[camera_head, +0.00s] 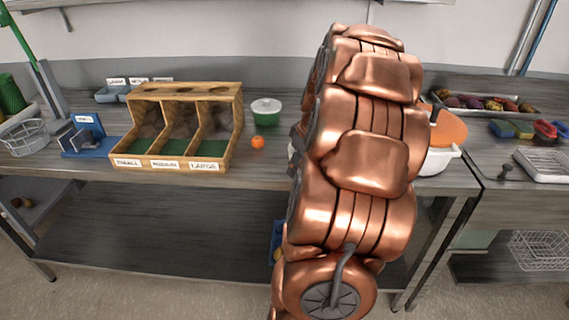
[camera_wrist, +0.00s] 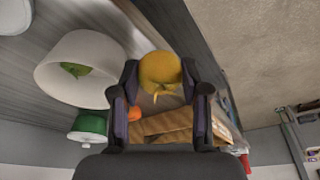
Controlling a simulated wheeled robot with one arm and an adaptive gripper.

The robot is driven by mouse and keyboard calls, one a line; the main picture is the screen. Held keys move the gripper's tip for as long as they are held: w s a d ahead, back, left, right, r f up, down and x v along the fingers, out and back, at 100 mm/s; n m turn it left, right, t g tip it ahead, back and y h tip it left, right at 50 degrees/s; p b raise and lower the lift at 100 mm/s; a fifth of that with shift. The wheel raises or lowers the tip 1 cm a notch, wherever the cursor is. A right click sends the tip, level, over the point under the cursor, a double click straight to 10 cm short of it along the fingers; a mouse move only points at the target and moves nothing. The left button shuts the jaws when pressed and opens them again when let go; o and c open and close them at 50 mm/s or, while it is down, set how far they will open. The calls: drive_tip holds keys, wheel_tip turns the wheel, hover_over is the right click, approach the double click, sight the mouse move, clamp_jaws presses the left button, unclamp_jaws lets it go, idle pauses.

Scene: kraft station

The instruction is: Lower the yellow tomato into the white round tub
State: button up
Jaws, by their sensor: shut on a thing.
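The yellow tomato (camera_wrist: 160,72) is held between the fingertips of my gripper (camera_wrist: 160,92) in the wrist view. The white round tub (camera_wrist: 62,62) stands beside the tomato, to its left in that view, with a gap in the picture between them. A green item (camera_wrist: 75,70) shows inside the tub. In the head view my copper arm covers the gripper and the tomato, and most or all of the tub. How high the tomato is above the tub's rim I cannot tell.
A green tub with a white lid (camera_head: 265,112) and a small orange ball-like item (camera_head: 257,142) are left of my arm. A wooden sorting box (camera_head: 238,115) stands further left. Right of my arm is a white pot (camera_head: 447,160) with an orange round piece (camera_head: 448,128).

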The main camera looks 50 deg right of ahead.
drive_tip(key=shift+s+r, duration=0.15)
drive_tip(key=shift+s, duration=0.4)
drive_tip(key=shift+d+r, duration=0.15)
drive_tip(key=shift+r, duration=0.1)
drive_tip(key=w+d+r, duration=0.5)
drive_tip(key=w+d, duration=0.1)
drive_tip(key=d, duration=0.2)
drive_tip(key=shift+w+d, duration=0.15)
drive_tip(key=shift+w, duration=0.05)
drive_tip(key=shift+f, duration=0.15)
idle(0.5)
drive_tip(key=shift+f+b, duration=1.55)
drive_tip(key=shift+f, duration=0.95)
